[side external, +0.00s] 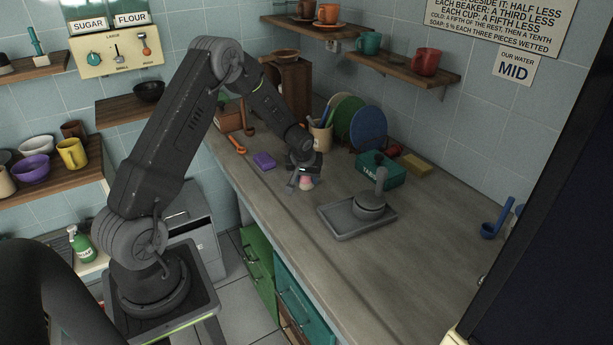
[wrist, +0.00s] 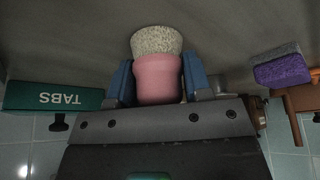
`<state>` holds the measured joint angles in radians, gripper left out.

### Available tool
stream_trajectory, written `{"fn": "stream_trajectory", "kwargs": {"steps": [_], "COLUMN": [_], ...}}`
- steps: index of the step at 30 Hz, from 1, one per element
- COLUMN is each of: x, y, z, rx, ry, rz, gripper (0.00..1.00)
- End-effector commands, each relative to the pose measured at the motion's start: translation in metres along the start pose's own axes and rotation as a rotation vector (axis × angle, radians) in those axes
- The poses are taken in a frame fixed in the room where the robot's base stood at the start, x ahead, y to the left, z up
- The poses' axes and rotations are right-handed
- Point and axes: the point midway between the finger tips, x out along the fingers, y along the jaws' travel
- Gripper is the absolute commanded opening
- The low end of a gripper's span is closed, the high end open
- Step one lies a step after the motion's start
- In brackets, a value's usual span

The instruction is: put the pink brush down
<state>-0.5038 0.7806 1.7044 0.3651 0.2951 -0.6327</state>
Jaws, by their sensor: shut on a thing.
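The pink brush (wrist: 158,80) has a pink body and a pale speckled bristle end. My gripper (wrist: 158,84) is shut on its pink body, with one blue finger on each side in the wrist view. In the side external view the brush (side external: 306,183) shows small beneath my gripper (side external: 305,174), low over the grey counter (side external: 290,215). I cannot tell whether the bristles touch the counter.
A grey tray (side external: 343,229) with a grey handled pot (side external: 370,203) stands to the right. A teal TABS box (side external: 382,171) is behind it. A purple sponge (side external: 264,161) lies to the left, and a utensil crock (side external: 320,138) stands behind. The counter's front right is clear.

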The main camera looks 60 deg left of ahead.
Motion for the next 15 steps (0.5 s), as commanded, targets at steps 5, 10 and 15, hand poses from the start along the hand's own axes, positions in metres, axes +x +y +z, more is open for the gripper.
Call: {"fn": "stream_trajectory", "kwargs": {"steps": [5,10,15], "x": [0.0031,0.0025,0.0024], "y": [-0.0002,-0.0002,-0.0003], "z": [0.0014,0.0011,0.0011], "rx": [-0.001,0.000,0.000], "ry": [-0.001,0.000,0.000], "rz": [0.000,0.000,0.000], "gripper": [0.27,0.62,0.71]}}
